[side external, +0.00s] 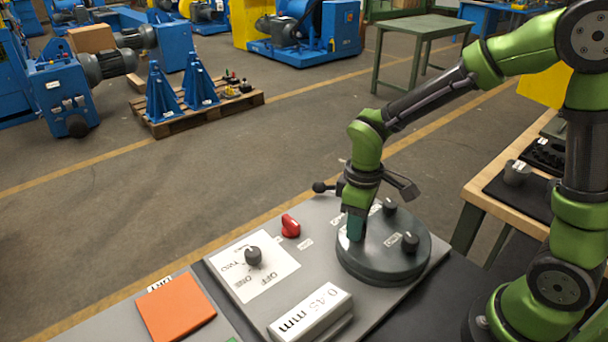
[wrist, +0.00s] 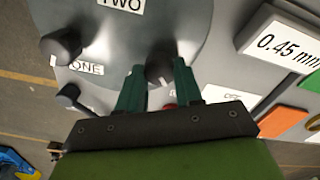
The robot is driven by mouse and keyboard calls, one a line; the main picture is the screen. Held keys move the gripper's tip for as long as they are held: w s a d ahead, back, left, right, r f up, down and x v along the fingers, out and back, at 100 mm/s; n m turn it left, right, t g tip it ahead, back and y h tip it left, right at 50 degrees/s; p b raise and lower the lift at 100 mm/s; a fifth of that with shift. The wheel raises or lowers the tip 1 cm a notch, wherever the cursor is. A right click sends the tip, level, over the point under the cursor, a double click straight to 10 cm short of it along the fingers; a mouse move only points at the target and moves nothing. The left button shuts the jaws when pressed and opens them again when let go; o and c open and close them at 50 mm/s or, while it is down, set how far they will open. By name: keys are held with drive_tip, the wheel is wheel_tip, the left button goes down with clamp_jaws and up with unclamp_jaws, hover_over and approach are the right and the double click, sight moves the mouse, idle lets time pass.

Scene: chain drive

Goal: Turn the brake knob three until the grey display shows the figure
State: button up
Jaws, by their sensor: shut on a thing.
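A round dark grey disc (side external: 385,268) carries several black knobs and also shows in the wrist view (wrist: 110,45). My gripper (side external: 356,232) points down at the disc's left part. In the wrist view, my gripper (wrist: 159,72) has its two green fingers closed on a dark knob (wrist: 159,76), one on each side. That knob's label is mostly hidden by the fingers; the other labels read ONE (wrist: 87,69) and TWO (wrist: 121,4). The display (side external: 312,314) is a pale grey box reading "0.45 mm"; it also shows in the wrist view (wrist: 284,45).
Two other knobs (side external: 409,242) (side external: 389,206) stand on the disc's right and back. A red knob (side external: 290,226), a black ball-ended lever (side external: 321,187) and a black selector (side external: 253,256) on a white plate stand to the left. An orange square (side external: 176,308) lies front left.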

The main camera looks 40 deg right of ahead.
drive_tip(key=o, duration=1)
drive_tip(key=shift+o, duration=0.2)
wheel_tip(320, 180, up, 17)
drive_tip(key=shift+w, duration=0.1)
drive_tip(key=s+d+f+m+t+y, duration=0.1)
drive_tip(key=s+d+m+t+y, duration=0.1)
drive_tip(key=s+m+t, duration=0.5)
drive_tip(key=shift+s+d+m, duration=0.55)
drive_tip(key=shift+s+m, duration=0.45)
drive_tip(key=shift+s, duration=0.2)
